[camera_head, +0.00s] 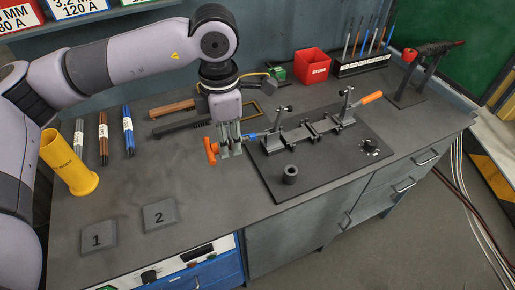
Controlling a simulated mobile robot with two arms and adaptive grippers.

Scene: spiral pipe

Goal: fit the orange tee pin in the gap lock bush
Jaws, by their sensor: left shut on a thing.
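My left gripper (229,153) points down over the bench, just left of the fixture plate (325,170). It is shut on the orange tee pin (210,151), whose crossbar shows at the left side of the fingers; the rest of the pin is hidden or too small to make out. A short dark hollow cylinder (290,175), which looks like a bush, stands upright near the front left of the plate. I cannot tell for sure that it is the gap lock bush. My right gripper is not in view.
A clamp fixture (310,128) with upright posts stands on the plate, with a blue end at left and an orange handle (371,97) at right. A yellow tube holder (70,165), rod bundles, a red bin (311,64) and numbered tiles (159,215) surround it. The front middle bench is clear.

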